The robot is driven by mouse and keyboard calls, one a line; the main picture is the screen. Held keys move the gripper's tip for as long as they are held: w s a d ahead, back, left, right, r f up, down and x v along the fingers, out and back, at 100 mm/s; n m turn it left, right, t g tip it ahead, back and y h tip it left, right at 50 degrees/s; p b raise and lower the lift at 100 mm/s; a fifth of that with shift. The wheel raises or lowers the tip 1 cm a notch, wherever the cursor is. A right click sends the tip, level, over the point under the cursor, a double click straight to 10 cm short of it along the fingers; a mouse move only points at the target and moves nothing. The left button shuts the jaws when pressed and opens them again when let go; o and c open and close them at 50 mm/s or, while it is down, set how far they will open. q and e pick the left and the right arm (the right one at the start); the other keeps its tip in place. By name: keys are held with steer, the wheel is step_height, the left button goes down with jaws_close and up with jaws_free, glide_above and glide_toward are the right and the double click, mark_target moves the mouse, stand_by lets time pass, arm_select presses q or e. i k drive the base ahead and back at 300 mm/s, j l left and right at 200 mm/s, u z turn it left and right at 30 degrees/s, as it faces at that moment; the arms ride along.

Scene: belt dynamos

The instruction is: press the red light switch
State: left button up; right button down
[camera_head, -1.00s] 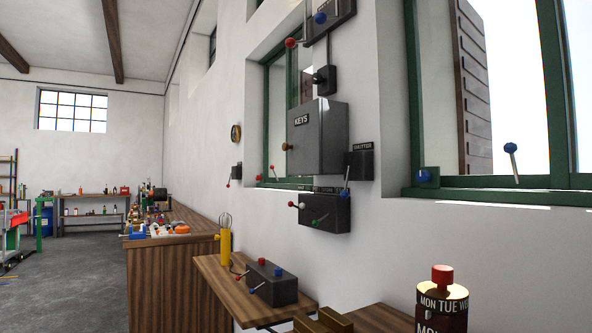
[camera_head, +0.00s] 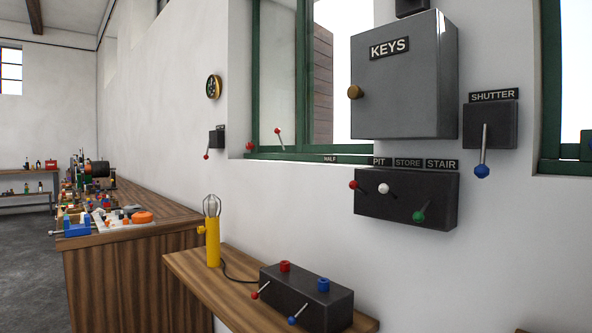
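A dark switch box (camera_head: 400,212) is on the white wall below the grey KEYS cabinet (camera_head: 405,80). Labels reading PIT, STORE and STAIR sit above it. It carries three levers: a red-knobbed switch (camera_head: 354,185) at the left, a white-knobbed one (camera_head: 384,188) in the middle and a green-knobbed one (camera_head: 418,216) at the right. The red and white levers point up to the left; the green one points down to the left. Neither of my grippers is in view.
A dark box (camera_head: 307,299) with red and blue knobs and levers stands on a wooden shelf (camera_head: 190,262), beside a yellow lamp (camera_head: 212,243). A SHUTTER box (camera_head: 490,125) with a blue-knobbed lever is to the right. A cluttered wooden bench (camera_head: 130,265) is at left.

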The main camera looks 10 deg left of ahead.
mark_target(353, 184)
steer(key=i+j, duration=0.15)
steer(key=j, duration=0.2)
steer(key=i+j, duration=0.15)
steer(key=j, duration=0.25)
steer(key=i+j+z, duration=0.1)
steer(key=j, duration=0.25)
steer(key=i+j, duration=0.2)
steer(key=j, duration=0.2)
steer(key=i+j, duration=0.15)
steer(key=j, duration=0.2)
steer(key=i+j+z, duration=0.1)
steer(key=j, duration=0.3)
